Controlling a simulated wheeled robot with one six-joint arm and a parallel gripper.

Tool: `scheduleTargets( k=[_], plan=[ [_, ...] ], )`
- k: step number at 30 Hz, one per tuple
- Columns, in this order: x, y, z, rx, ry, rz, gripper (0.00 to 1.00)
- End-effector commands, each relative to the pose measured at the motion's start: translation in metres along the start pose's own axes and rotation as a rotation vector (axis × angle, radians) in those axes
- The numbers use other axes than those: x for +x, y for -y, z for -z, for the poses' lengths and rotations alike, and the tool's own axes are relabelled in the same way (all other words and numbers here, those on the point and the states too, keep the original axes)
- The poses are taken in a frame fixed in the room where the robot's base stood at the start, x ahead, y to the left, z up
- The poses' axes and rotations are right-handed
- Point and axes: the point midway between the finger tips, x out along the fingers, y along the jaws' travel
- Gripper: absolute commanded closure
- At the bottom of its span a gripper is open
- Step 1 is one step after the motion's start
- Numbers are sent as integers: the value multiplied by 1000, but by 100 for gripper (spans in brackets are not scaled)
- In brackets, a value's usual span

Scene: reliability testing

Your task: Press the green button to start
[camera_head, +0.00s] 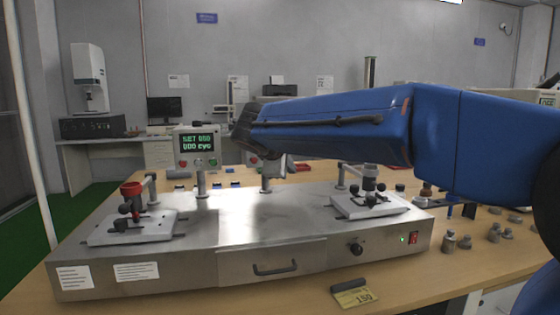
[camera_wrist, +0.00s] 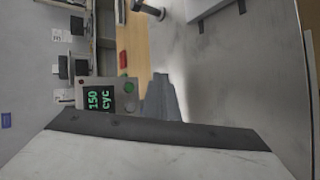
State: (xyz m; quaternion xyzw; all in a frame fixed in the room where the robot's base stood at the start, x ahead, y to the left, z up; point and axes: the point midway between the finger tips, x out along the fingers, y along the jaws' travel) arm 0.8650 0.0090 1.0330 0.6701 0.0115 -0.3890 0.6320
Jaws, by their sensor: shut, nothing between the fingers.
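A control box (camera_head: 197,148) with a lit display stands on a post at the back left of the steel test machine (camera_head: 240,225). A green button (camera_head: 213,162) sits at its lower right. A second box, mostly hidden behind my gripper in the head view, shows sideways in the wrist view (camera_wrist: 84,84), its display ending in "150 cyc". A green button (camera_wrist: 130,86) is near its right edge. My gripper (camera_head: 268,153) is shut and empty, above the machine's back edge. In the wrist view its dark fingers (camera_wrist: 165,100) are right of this box, apparently apart from the button.
Two test fixtures stand on the machine, one at left (camera_head: 130,230) and one at right (camera_head: 368,205). The machine's middle top is clear.

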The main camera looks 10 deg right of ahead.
Motion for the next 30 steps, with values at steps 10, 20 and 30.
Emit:
scheduleTargets(
  k=[10, 20, 30],
  plan=[
    [10, -6, 6, 1, 1, 1, 100],
    [37, -26, 26, 0, 1, 1, 100],
    [58, -42, 42, 2, 1, 1, 100]
  ],
)
